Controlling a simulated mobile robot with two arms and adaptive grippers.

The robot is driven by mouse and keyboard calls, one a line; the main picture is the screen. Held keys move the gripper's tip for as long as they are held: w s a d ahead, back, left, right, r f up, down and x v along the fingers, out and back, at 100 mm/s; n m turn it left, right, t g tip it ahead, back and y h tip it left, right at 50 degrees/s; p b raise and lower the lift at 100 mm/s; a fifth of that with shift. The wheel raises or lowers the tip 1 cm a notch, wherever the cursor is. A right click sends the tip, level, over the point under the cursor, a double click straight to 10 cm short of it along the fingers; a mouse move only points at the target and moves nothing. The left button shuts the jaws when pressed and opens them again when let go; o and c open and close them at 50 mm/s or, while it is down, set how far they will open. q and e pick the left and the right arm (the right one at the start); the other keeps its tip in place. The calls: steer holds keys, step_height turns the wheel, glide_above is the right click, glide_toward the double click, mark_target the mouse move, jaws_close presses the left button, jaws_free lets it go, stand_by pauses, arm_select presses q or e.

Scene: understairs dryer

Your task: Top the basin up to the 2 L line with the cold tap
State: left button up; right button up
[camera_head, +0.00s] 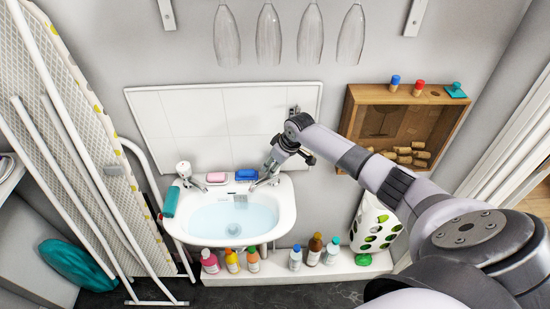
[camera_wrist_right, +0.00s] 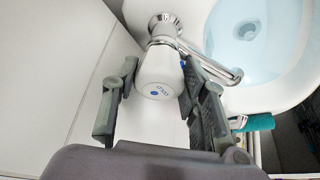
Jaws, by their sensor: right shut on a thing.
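The white basin (camera_head: 178,226) is on the wall and holds clear bluish water (camera_head: 245,222) over its drain. A 2 L line cannot be made out. The cold tap (camera_wrist_right: 158,72), with a white handle, blue dot and chrome spout, stands at the basin's back right corner. My right gripper (camera_head: 268,174) is at this tap, and in the right wrist view its fingers (camera_wrist_right: 155,95) are shut on the handle from both sides. A stream from the spout cannot be made out. The other tap (camera_head: 184,171) stands at the back left. My left gripper is out of view.
A pink soap (camera_head: 216,178) and a blue item (camera_head: 246,174) lie on the back rim, a teal item (camera_head: 171,201) on the left rim. Several bottles (camera_head: 232,261) stand on a ledge below. Glasses (camera_head: 268,35) hang above. A wooden box (camera_head: 355,115) is at right, an ironing board (camera_head: 85,110) at left.

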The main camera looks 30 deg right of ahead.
steer(key=shift+m, duration=0.5)
steer(key=o, duration=0.9)
steer(key=v, duration=1.2)
steer(key=shift+s+a, duration=0.1)
